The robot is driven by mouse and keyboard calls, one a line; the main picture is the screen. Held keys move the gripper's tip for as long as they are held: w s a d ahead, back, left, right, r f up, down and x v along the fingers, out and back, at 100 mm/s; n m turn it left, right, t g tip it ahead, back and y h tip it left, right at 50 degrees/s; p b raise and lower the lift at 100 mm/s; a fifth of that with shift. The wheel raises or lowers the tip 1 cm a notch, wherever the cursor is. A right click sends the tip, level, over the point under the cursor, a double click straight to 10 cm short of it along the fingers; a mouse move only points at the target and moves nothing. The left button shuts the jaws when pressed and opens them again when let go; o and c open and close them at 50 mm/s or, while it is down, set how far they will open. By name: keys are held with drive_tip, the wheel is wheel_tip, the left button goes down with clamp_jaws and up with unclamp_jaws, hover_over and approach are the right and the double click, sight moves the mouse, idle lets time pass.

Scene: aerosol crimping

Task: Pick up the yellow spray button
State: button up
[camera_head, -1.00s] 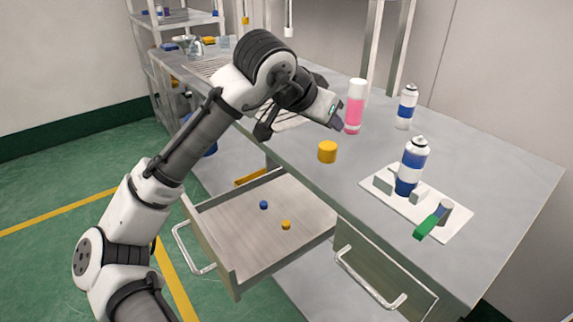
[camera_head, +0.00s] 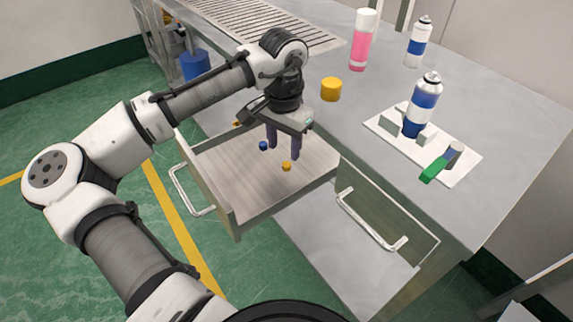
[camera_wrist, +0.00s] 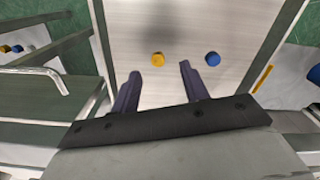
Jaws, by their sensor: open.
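The yellow spray button (camera_head: 286,166) lies on the floor of the open drawer (camera_head: 230,188). A blue button (camera_head: 263,146) lies near it, toward the back left. My gripper (camera_head: 283,152) is open and empty, pointing down above the drawer. In the wrist view the yellow button (camera_wrist: 158,59) appears just beyond and between the two fingertips (camera_wrist: 160,68), nearer the left finger. The blue button (camera_wrist: 212,58) appears to the right, beyond the right fingertip. Neither button is touched, as far as I can see.
On the grey bench stand a yellow cap (camera_head: 331,89), a pink bottle (camera_head: 363,40) and a blue-white can (camera_head: 419,42).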

sight(286, 164)
drive_tip(key=f, duration=0.5)
drive_tip(key=shift+d, duration=0.2)
clamp_jaws()
